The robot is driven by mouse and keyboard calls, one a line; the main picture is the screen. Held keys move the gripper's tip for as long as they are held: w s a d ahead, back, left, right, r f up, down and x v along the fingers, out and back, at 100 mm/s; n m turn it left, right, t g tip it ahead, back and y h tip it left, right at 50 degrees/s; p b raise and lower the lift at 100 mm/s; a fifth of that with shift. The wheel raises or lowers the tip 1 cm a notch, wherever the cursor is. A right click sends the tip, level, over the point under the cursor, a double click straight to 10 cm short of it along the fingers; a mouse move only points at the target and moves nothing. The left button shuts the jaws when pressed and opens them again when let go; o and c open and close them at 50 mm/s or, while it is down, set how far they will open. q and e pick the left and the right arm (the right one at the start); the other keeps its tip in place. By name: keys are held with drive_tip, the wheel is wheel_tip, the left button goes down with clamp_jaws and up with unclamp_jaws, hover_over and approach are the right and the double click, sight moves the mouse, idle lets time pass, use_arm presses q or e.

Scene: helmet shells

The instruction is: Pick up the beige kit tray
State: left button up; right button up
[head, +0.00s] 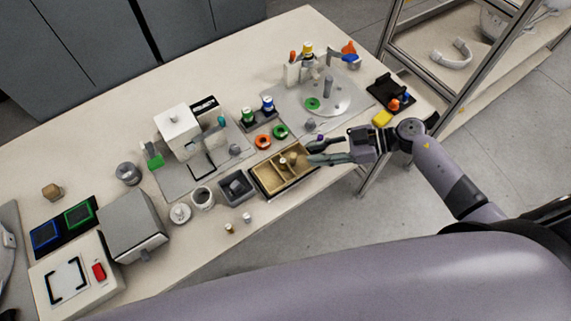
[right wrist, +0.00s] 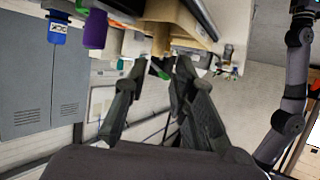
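The beige kit tray (head: 268,178) is a shallow, divided box at the front middle of the table, with small parts in it. In the right wrist view the tan wall of the tray (right wrist: 163,12) shows at the top. My right gripper (head: 312,152) is at the tray's right end, its two fingers spread apart. In the right wrist view the gripper (right wrist: 158,68) is open with nothing held between its fingers, the tray lying just beyond the tips. Whether a finger touches the tray I cannot tell. My left gripper is not in view.
A dark grey bin (head: 236,188) stands just left of the tray. Orange (head: 263,141) and green (head: 280,131) rings lie behind it. A round grey plate (head: 345,100) is farther back. A metal-framed rack (head: 468,75) stands to the right.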

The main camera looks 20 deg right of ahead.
sight(300, 165)
drive_tip(key=shift+f+p+x, duration=0.15)
drive_tip(key=shift+p+x, duration=0.2)
drive_tip(key=shift+x, duration=1)
drive_tip(key=shift+f+p+x, duration=0.15)
drive_tip(key=shift+p+x, duration=0.2)
drive_tip(key=shift+x, duration=1.05)
drive_tip(key=shift+w+d, duration=0.1)
drive_tip(key=shift+d, duration=0.15)
clamp_jaws()
